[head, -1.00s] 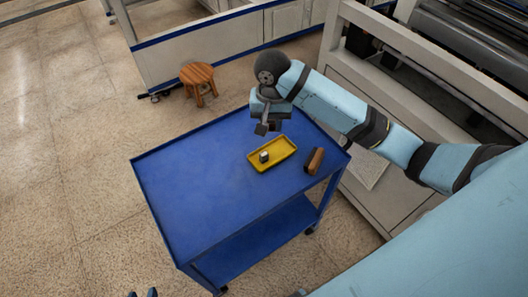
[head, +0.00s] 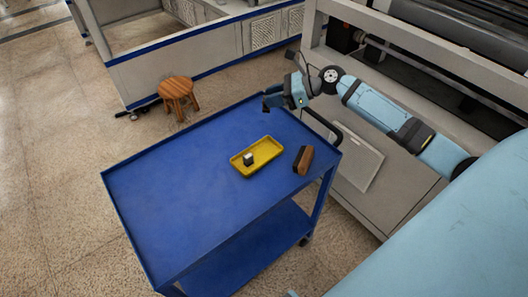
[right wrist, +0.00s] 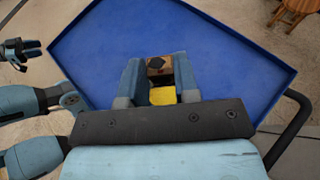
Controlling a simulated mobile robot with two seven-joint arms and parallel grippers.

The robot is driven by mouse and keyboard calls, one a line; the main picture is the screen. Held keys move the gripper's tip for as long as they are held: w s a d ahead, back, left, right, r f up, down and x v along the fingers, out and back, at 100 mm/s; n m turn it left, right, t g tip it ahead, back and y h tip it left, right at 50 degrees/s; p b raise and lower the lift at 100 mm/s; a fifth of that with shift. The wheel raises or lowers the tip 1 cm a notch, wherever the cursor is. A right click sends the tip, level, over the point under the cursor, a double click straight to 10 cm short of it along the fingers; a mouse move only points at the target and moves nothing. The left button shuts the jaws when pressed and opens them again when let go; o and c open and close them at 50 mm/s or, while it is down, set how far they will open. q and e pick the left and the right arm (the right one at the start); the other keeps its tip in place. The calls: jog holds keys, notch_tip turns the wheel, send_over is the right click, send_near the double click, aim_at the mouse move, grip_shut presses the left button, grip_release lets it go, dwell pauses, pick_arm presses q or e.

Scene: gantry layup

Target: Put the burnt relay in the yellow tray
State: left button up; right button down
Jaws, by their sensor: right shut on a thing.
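My right gripper (head: 268,103) is over the far edge of the blue cart, beyond the tray. In the right wrist view its fingers (right wrist: 159,72) are shut on a small brown block with a dark, scorched-looking mark, apparently the burnt relay (right wrist: 159,66). The yellow tray (head: 267,148) lies on the cart top. A small white-and-black cube (head: 249,158) sits in its left part. A patch of yellow, likely the tray, shows between the fingers in the wrist view. My left gripper (right wrist: 22,52) shows only at the wrist view's left edge, away from the cart.
A brown-and-black block (head: 303,160) lies right of the tray on the blue cart (head: 175,195). The cart's left and near parts are clear. A dark handle (head: 326,124) stands at its right end. A wooden stool (head: 177,90) is behind it, and grey machinery (head: 390,65) stands at right.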

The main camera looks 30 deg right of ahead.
notch_tip(320, 180, down, 18)
jog(key=shift+f+b, duration=0.2)
jog(key=shift+b, duration=0.65)
jog(key=c, duration=0.9)
grip_release()
jog(key=shift+o, duration=0.2)
jog(key=shift+s+r, duration=0.1)
jog(key=v, duration=1.1)
jog(key=shift+s+d+r, duration=0.2)
jog(key=shift+d+r, duration=0.05)
jog(key=shift+r, duration=0.05)
